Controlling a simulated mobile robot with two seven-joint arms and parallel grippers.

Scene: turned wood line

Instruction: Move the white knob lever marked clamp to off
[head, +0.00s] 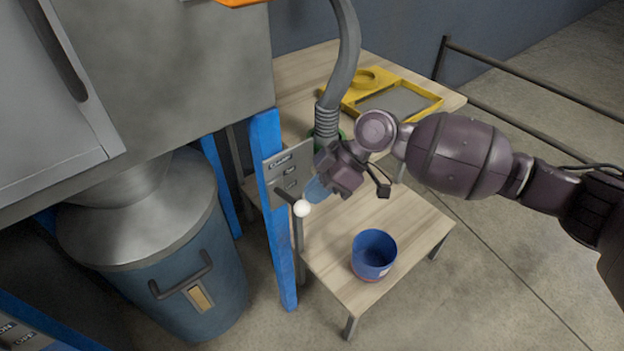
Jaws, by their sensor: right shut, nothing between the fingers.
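The lever's white knob (301,208) sits at the end of a dark arm that comes out from a grey plate (291,172) on the blue post. The plate carries small labels, the upper one seeming to read clamp; the rest is too small to read surely. My right gripper (314,192) is shut and empty, with its bluish fingertips just above and to the right of the knob. I cannot tell whether they touch it. My left gripper is not in view.
A blue post (272,210) stands beside the plate. A grey hose (342,60) hangs close behind my right gripper. A low wooden table (420,225) holds a blue cup (374,255); a yellow tray (410,98) lies farther back. A lidded blue drum (200,290) stands at left.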

